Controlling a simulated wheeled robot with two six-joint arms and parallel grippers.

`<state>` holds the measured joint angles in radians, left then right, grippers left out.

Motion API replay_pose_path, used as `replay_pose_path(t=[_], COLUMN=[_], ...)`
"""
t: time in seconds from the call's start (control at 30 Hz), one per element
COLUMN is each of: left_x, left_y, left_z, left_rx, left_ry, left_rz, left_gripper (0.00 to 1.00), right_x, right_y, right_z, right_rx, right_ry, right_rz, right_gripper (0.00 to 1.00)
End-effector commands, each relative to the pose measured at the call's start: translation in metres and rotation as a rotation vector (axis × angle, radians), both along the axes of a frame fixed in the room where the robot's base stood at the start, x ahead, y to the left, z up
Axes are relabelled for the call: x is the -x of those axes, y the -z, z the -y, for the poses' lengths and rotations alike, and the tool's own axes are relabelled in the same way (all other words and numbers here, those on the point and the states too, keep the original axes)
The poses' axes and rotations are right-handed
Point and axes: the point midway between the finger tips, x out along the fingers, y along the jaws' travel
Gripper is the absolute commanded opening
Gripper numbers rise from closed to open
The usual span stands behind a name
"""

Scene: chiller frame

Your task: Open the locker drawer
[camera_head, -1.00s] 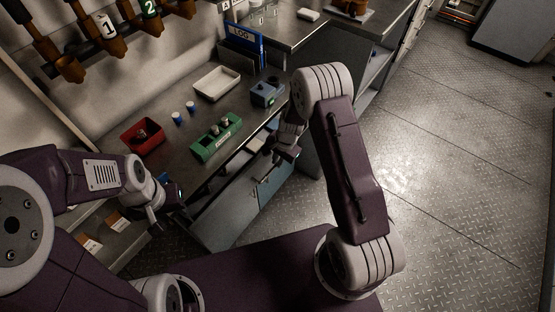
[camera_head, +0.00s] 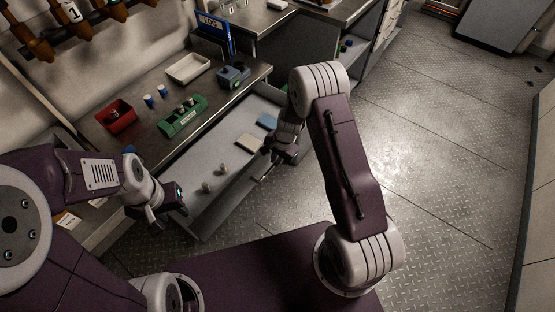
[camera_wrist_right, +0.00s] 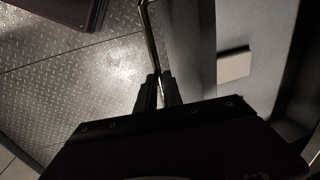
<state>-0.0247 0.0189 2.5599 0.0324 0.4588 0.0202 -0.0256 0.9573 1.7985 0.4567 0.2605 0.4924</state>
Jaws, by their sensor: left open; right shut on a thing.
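The locker drawer (camera_head: 231,148) is pulled out from under the steel workbench, its grey inside showing. It holds small pale cylinders (camera_head: 223,168), a cream block (camera_head: 249,142) and a blue block (camera_head: 267,121). My right gripper (camera_head: 268,172) is at the drawer's front edge, shut on the handle. In the right wrist view the fingers (camera_wrist_right: 158,92) close on the thin metal bar handle (camera_wrist_right: 150,40), and the cream block (camera_wrist_right: 234,64) lies inside the drawer. My left gripper (camera_head: 172,212) is open and empty near the drawer's near left end.
On the bench stand a red bin (camera_head: 116,117), a green rack (camera_head: 183,117), a white tray (camera_head: 188,68), a blue-grey box (camera_head: 233,75) and two blue-and-white cups. A blue LOG binder (camera_head: 213,33) stands behind. The metal plate floor (camera_head: 430,130) to the right is clear.

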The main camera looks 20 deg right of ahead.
Motion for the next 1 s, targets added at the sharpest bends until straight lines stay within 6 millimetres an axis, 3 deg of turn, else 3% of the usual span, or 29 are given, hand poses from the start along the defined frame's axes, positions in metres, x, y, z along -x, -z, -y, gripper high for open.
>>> replay_pose_path(t=[0.13, 0.17, 0.2, 0.23, 0.57, 0.8, 1.0], left_x=[0.0, 0.0, 0.0, 0.0, 0.0, 0.0, 0.0], left_y=[0.0, 0.0, 0.0, 0.0, -0.001, -0.012, -0.016], left_z=[0.0, 0.0, 0.0, 0.0, 0.0, 0.0, 0.0], left_rx=[0.0, 0.0, 0.0, 0.0, 0.0, 0.0, 0.0], left_ry=[0.0, 0.0, 0.0, 0.0, 0.0, 0.0, 0.0], left_rz=[0.0, 0.0, 0.0, 0.0, 0.0, 0.0, 0.0], left_gripper=[0.41, 0.41, 0.41, 0.41, 0.41, 0.41, 0.41], right_x=[-0.001, -0.001, -0.001, -0.001, 0.0, 0.007, 0.012], right_y=[0.0, 0.0, 0.0, 0.0, -0.005, -0.056, -0.085], right_z=[0.0, 0.0, 0.0, 0.0, 0.001, 0.006, 0.01], right_rx=[0.0, 0.001, 0.001, 0.001, 0.001, 0.001, 0.0], right_ry=[-0.001, -0.001, -0.001, -0.001, 0.0, -0.001, 0.001], right_rz=[0.002, 0.002, 0.002, 0.002, 0.002, 0.006, 0.004], right_gripper=[0.0, 0.19, 0.3, 0.33, 0.33, 0.33, 0.33])
